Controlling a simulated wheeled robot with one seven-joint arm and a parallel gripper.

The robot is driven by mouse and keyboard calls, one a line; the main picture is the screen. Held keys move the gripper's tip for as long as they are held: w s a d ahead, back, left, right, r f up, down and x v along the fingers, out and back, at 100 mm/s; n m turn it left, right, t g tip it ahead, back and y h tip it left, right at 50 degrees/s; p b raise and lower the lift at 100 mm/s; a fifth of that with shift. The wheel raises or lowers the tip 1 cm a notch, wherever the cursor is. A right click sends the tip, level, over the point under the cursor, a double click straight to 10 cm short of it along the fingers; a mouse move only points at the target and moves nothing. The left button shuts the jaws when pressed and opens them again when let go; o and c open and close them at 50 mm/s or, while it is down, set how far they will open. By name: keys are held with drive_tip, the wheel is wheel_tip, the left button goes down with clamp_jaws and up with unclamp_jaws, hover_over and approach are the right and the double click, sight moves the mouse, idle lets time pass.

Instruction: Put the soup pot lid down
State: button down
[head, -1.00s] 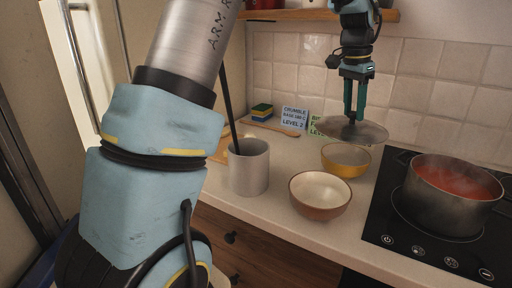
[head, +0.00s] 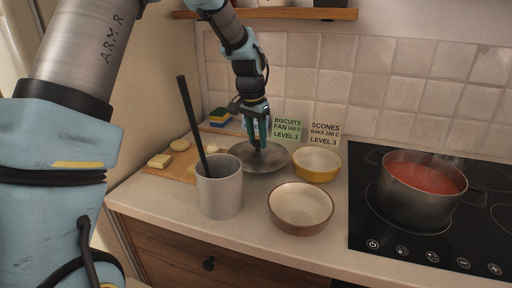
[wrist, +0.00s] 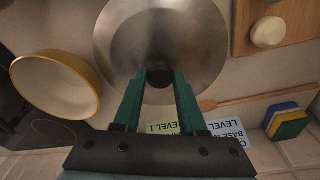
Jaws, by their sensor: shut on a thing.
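The soup pot lid (head: 273,158) is a round metal disc with a dark knob. It lies level at the counter surface or just above it, between the grey mug and the yellow bowl; I cannot tell whether it touches. My gripper (head: 262,146) points down and is shut on the lid's knob. The wrist view shows the lid (wrist: 195,40) beneath the green fingers of my gripper (wrist: 160,78). The soup pot (head: 417,190) stands uncovered on the hob at the right, with red soup in it.
A grey mug (head: 219,190) with a dark stick stands in front of the lid. A brown bowl (head: 301,222) and yellow bowl (head: 317,175) are to its right. A cutting board (head: 158,171) and sponge (head: 220,119) are at left. Recipe cards (head: 325,135) stand behind.

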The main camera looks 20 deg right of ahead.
sight(257, 142)
drive_tip(key=shift+f+p, duration=0.45)
drive_tip(key=shift+f, duration=1.3)
drive_tip(key=shift+f, duration=0.2)
drive_tip(key=shift+c, duration=2.3)
unclamp_jaws()
drive_tip(key=shift+r, duration=0.1)
wheel_tip(257, 142, up, 12)
drive_tip(key=a+b, duration=0.1)
drive_tip(key=b, duration=0.1)
drive_tip(key=shift+s+a+b, duration=0.3)
drive_tip(key=shift+s+b, duration=0.05)
drive_tip(key=shift+s, duration=0.1)
